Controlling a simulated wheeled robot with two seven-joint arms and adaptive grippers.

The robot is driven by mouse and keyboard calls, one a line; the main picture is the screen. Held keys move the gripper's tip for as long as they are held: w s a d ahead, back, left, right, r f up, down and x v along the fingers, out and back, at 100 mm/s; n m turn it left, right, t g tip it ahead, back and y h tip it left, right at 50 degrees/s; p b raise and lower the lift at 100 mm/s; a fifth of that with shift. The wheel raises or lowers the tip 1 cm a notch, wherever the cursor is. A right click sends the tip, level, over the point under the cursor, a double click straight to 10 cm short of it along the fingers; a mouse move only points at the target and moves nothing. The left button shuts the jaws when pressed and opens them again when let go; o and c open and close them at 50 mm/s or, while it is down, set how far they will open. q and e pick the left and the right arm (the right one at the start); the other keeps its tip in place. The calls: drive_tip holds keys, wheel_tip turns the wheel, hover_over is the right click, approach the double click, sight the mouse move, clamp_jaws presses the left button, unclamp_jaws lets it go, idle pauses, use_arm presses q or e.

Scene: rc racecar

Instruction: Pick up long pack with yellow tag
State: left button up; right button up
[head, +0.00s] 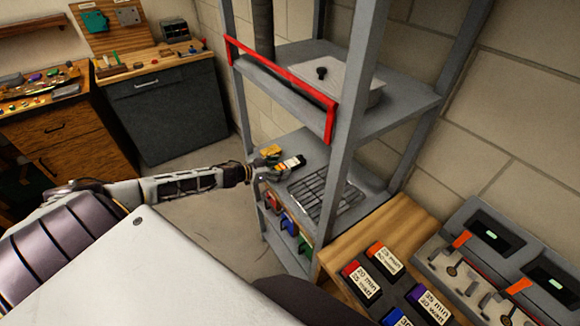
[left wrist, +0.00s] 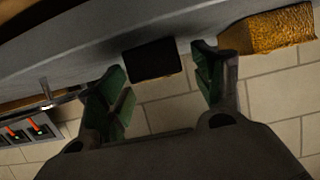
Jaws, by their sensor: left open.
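A dark pack with a white label (head: 291,163) lies on the middle shelf of the grey rack in the head view. A yellow piece (head: 270,150) shows beside it; I cannot tell whether it is the pack's tag. My left gripper (head: 266,169) is at the shelf's left edge, close to the pack. In the left wrist view my left gripper (left wrist: 160,76) is open, with green pads apart. A dark block (left wrist: 152,62) shows between and beyond the fingertips, and I see no contact. My right gripper is out of view.
A wire grid (head: 325,193) lies right of the pack. The rack's red-edged upper shelf (head: 285,90) and posts stand close above. A rough yellow-brown block (left wrist: 268,31) is beside the right finger. Labelled packs (head: 362,282) and chargers sit on the wooden bench.

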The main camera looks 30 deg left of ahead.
use_arm(q)
drive_tip(key=shift+w+d+f, duration=0.15)
drive_tip(key=shift+w+d, duration=0.05)
drive_tip(key=shift+w, duration=0.2)
idle(0.3)
drive_tip(key=c, duration=1.4)
